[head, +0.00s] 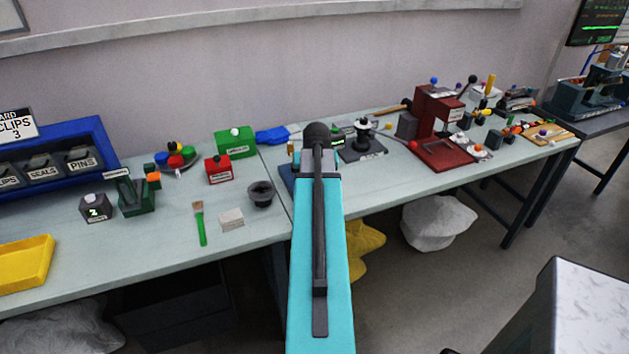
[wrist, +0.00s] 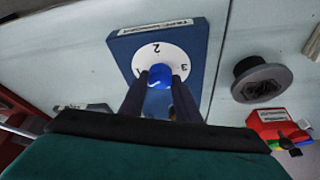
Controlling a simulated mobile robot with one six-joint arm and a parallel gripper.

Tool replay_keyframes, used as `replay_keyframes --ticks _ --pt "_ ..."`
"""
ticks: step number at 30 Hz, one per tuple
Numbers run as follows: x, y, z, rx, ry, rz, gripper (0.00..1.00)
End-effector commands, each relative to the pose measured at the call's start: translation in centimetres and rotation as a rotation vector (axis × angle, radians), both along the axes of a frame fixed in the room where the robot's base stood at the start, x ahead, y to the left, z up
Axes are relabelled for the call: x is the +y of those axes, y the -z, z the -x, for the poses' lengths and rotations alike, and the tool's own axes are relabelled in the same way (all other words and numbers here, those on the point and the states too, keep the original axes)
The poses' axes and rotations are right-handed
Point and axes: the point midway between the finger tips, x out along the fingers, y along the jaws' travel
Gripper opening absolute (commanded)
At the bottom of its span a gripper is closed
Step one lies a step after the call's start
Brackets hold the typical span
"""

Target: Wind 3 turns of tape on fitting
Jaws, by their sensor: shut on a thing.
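In the wrist view, a blue plate (wrist: 198,42) carries a white round dial (wrist: 158,48) with the numbers 2 and 3 showing. A blue round knob (wrist: 160,74) sits at the dial's middle. My gripper (wrist: 160,84) has its two dark fingers shut on this knob, one on each side. The label at the plate's edge is too small to read surely. In the head view, my arm hides the gripper, the knob and most of the plate; a blue corner of the plate (head: 287,177) shows left of the arm. I cannot make out tape or a fitting.
Red (head: 219,173) and green (head: 235,146) boxes stand behind. A dark device (head: 363,145) and a red press (head: 437,112) stand to the right.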

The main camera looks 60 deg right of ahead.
Motion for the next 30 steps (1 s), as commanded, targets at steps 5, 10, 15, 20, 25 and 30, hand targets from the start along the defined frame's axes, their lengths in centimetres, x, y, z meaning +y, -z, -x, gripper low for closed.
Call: replay_keyframes --ticks 5,10,15,20,25,30 --pt "-0.01 -0.06 0.00 0.002 0.085 0.002 0.02" --pt "-0.01 -0.03 -0.01 0.002 0.114 0.002 0.02" --pt "-0.01 -0.03 0.00 0.001 0.113 0.002 0.02" --pt "0.00 -0.04 -0.03 0.001 0.125 0.002 0.02" --pt "0.04 -0.06 -0.12 0.002 0.193 0.002 0.02" --pt "0.06 -0.06 -0.20 0.002 0.285 0.001 0.02"
